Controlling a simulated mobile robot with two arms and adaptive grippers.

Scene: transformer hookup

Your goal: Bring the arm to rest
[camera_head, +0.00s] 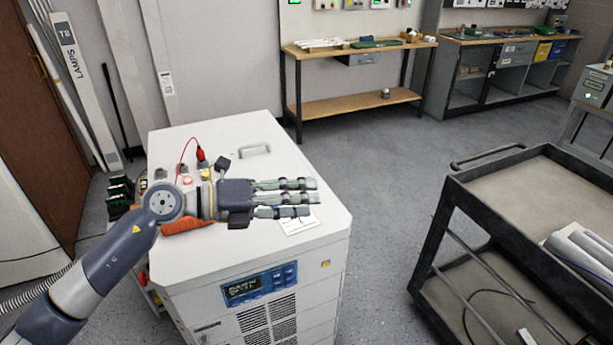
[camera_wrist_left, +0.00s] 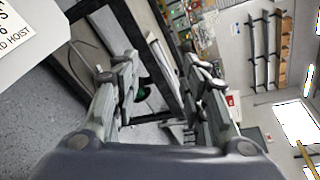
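My left arm (camera_head: 95,270) comes in from the lower left and reaches across the top of a white cabinet (camera_head: 185,245). My left gripper (camera_head: 313,197) is above the cabinet top and points to the right. In the left wrist view its fingers (camera_wrist_left: 160,62) stand apart with nothing between them, so it is open and empty. My right arm and gripper are not in view.
On the cabinet top are a red clip (camera_head: 201,155) on a red lead, a handle (camera_head: 254,150), an orange object (camera_head: 185,226) partly behind my wrist and a card (camera_head: 299,226). A dark cart (camera_head: 455,225) stands at right. Open floor lies between.

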